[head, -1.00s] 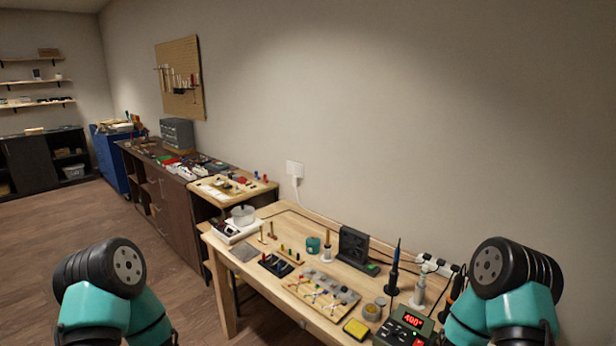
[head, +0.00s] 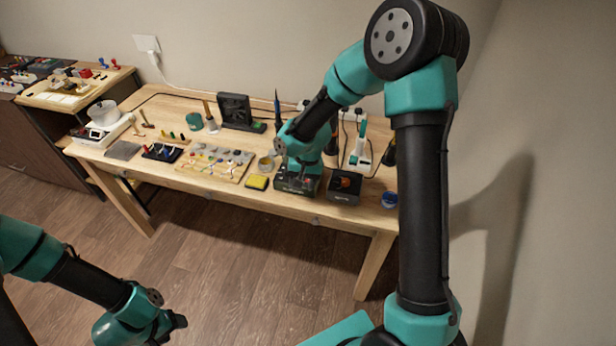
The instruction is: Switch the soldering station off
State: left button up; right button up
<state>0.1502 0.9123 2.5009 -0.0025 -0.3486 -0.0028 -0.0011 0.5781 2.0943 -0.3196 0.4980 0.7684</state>
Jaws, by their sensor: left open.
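The soldering station (head: 291,187) is a small dark box at the front edge of the workbench, in the head view. My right arm reaches over the bench from the right, and its wrist comes down on the station from above. My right gripper (head: 299,168) is at the top of the station and hides much of it; whether it touches is unclear. The display and the switch cannot be made out, and the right fingers are too hidden to read. My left gripper (head: 180,321) is open and empty at lower left, over the floor, well away from the bench.
A dark box with an orange top part (head: 345,184) stands just right of the station. A yellow sponge (head: 257,182) and a round tin (head: 265,163) are to its left. A black fan unit (head: 238,111) stands behind. A blue jar (head: 389,200) is near the right end.

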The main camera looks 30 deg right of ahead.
jog(key=w+d+r+m+h, duration=0.1)
jog(key=w+d+r, duration=0.1)
jog(key=r, duration=0.5)
jog(key=w+d+r+m+h, duration=0.1)
jog(key=d+r, duration=0.1)
jog(key=r, duration=0.4)
jog(key=shift+w+d+r+m, duration=0.15)
jog(key=shift+w+r+m, duration=0.25)
jog(key=shift+f, duration=0.1)
notch_tip(320, 180, down, 17)
jog(key=shift+f, duration=0.2)
